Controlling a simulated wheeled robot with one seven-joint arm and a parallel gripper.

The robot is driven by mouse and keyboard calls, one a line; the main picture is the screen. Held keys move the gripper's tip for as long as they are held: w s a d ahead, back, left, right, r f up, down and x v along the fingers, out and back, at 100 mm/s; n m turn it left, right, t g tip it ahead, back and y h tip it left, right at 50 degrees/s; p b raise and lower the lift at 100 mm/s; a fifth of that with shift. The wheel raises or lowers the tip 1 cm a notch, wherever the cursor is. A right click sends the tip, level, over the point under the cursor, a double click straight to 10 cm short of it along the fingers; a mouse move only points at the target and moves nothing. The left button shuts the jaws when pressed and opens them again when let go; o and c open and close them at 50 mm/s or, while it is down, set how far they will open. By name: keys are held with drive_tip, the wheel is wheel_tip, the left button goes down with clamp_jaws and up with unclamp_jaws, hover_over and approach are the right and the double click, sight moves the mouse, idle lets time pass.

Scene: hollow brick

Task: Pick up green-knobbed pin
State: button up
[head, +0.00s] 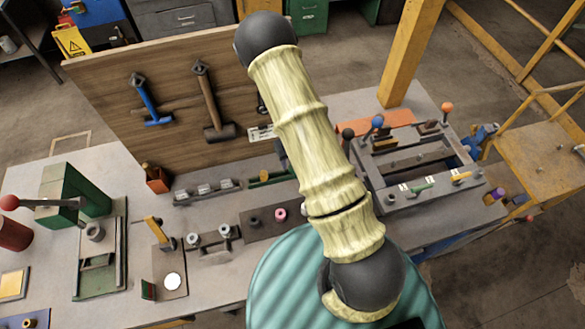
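A small green piece (421,188) lies on the front ledge of the grey metal mold frame (405,204) at the right of the bench. My arm crosses the middle of the head view and covers part of the bench. My gripper is not visible.
Blue (377,121) and orange (447,107) knobs stand up from the frame. A wooden tool board (170,90) with hammers rises behind. A green press (75,190) stands left. A yellow post (403,55) rises behind the frame. Small fixtures fill the bench front.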

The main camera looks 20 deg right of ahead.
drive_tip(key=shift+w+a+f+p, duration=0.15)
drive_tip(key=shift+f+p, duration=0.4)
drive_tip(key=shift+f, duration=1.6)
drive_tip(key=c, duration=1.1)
